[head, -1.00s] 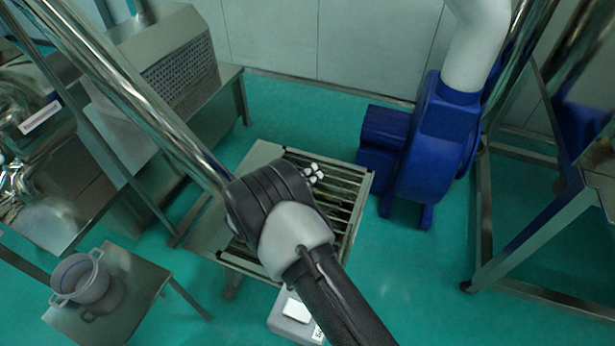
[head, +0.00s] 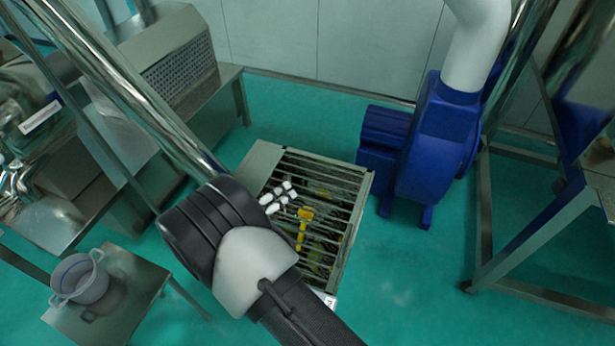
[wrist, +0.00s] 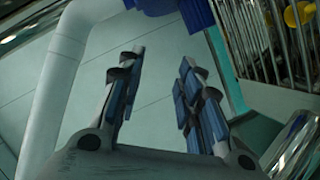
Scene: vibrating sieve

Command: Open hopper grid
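The hopper grid (head: 335,182) is a set of dark parallel bars over a square metal hopper (head: 258,160) in the middle of the head view. It lies flat over the opening. Its bars also show at the upper right in the wrist view (wrist: 262,42). My gripper (head: 279,196) is over the left part of the grid in the head view, with my arm hiding the hopper's near left corner. In the wrist view my gripper (wrist: 162,58) is open, with nothing between its fingers. I cannot tell its height above the bars.
Yellow and green parts (head: 305,218) show below the bars. A blue blower (head: 430,145) with a white pipe stands right behind the hopper. A metal frame (head: 485,215) stands at the right. A pot (head: 88,280) sits on a low table at the lower left. Green floor is clear around the blower.

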